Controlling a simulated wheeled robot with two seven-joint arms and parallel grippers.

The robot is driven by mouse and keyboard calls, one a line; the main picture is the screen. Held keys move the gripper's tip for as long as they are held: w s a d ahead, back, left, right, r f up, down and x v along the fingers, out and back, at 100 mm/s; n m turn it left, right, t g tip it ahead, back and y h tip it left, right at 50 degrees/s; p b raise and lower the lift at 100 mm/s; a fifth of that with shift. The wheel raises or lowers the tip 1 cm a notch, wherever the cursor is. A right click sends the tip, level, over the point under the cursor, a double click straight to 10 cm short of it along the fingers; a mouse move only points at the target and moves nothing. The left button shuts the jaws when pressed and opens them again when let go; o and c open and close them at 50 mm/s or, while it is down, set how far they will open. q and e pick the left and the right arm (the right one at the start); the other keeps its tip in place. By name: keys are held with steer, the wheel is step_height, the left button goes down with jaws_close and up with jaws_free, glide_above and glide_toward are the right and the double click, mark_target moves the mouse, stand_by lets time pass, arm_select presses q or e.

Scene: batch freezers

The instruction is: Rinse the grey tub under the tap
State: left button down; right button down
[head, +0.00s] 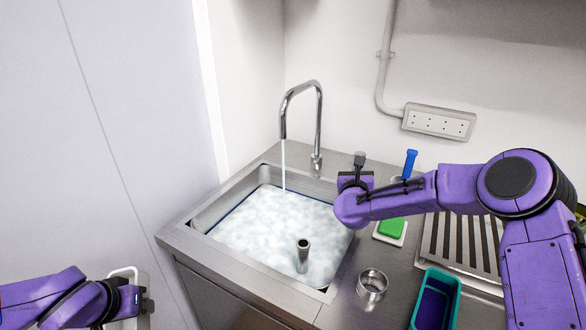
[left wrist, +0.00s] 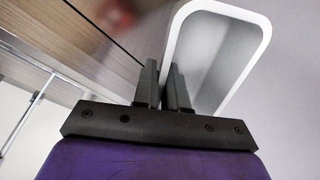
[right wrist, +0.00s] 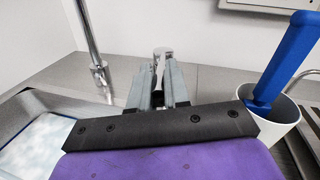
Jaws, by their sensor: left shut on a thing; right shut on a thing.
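The grey tub (left wrist: 213,52), with a pale rim, is held tilted in my left gripper (left wrist: 166,90), which is shut on its edge. In the head view the tub (head: 124,270) shows only in part at the lower left, behind my left gripper (head: 145,304), apart from the sink. The tap (head: 319,110) runs a thin stream of water into the sink (head: 187,234). My right gripper (right wrist: 158,90) is shut on a small grey upright piece (right wrist: 160,58), perhaps a tap lever, to the right of the tap base. In the head view my right gripper (head: 356,178) is above the counter.
Whitish, foamy-looking water fills the sink around a metal standpipe (head: 303,250). A metal cup (head: 372,285), teal container (head: 450,308), green sponge (head: 392,228) and ribbed drainer (head: 460,240) are on the right. A blue-handled tool (right wrist: 290,60) stands in a white cup (right wrist: 270,118).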

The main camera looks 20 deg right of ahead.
mark_target(147, 317)
arm_select(q)
steer(key=shift+r, duration=0.1)
arm_select(e)
steer(key=c, duration=1.1)
jaws_free()
steer(key=shift+f, duration=0.1)
steer(key=shift+a, duration=0.1)
arm_select(q)
steer(key=shift+f, duration=0.2)
arm_select(e)
steer(key=shift+s+a+f, duration=0.1)
steer(key=shift+s, duration=0.1)
arm_select(q)
step_height(147, 317, down, 4)
steer(key=b, duration=0.4)
steer(key=shift+r, duration=0.2)
arm_select(e)
steer(key=v, duration=1.1)
steer(key=shift+s+a, duration=0.2)
steer(key=shift+s, duration=0.1)
